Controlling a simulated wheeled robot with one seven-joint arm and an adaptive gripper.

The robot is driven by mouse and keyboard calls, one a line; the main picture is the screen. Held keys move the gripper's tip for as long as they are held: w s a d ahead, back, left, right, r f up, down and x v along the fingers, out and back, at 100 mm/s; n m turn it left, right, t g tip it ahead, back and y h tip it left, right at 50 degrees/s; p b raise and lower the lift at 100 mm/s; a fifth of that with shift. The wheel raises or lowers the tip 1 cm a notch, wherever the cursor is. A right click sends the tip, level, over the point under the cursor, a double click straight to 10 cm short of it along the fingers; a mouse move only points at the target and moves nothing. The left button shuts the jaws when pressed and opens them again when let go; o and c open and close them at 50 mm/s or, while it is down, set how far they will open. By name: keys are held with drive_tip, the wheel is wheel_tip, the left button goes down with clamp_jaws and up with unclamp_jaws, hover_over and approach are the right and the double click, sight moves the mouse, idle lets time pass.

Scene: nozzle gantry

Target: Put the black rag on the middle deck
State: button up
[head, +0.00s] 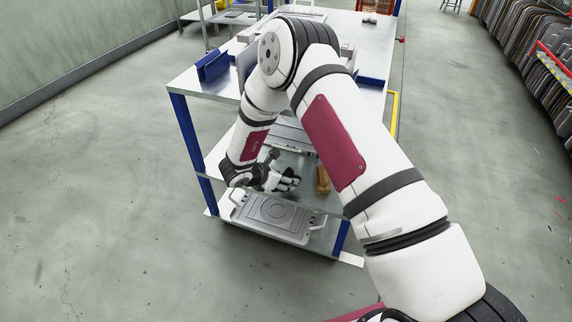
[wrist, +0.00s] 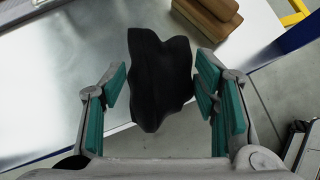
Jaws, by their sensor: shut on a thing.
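The black rag (wrist: 160,78) is a dark, crumpled piece between the green-padded fingers of my gripper (wrist: 163,98) in the wrist view. The fingers are shut on it, and it reaches forward over a bare metal deck. In the head view my gripper (head: 288,183) is low at the near side of the blue-post workbench, by the middle deck (head: 306,168). I cannot make out the rag clearly there. Whether the rag touches the deck is not clear. My arm hides part of the middle deck.
Brown wooden blocks (wrist: 208,16) lie on the deck, ahead and right of the rag; they show in the head view too (head: 322,180). A grey lidded case (head: 270,216) sits on the bottom deck. A blue post (wrist: 290,38) stands at the right. The top deck (head: 205,83) overhangs.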

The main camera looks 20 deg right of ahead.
drive_tip(key=w, duration=0.2)
drive_tip(key=w+d+b, duration=0.1)
drive_tip(key=w, duration=0.2)
drive_tip(key=w+d, duration=0.1)
drive_tip(key=w, duration=0.2)
drive_tip(key=shift+d+f+b, duration=0.1)
drive_tip(key=shift+f+b, duration=0.25)
drive_tip(key=shift+f, duration=0.05)
drive_tip(key=shift+s+f+b, duration=0.1)
drive_tip(key=shift+f+b, duration=0.55)
drive_tip(key=shift+f, duration=1.05)
drive_tip(key=shift+f, duration=0.1)
drive_tip(key=o, duration=1.1)
drive_tip(key=shift+r, duration=0.2)
drive_tip(key=p+v, duration=0.3)
drive_tip(key=v, duration=0.9)
drive_tip(key=shift+s, duration=0.1)
drive_tip(key=shift+f, duration=0.1)
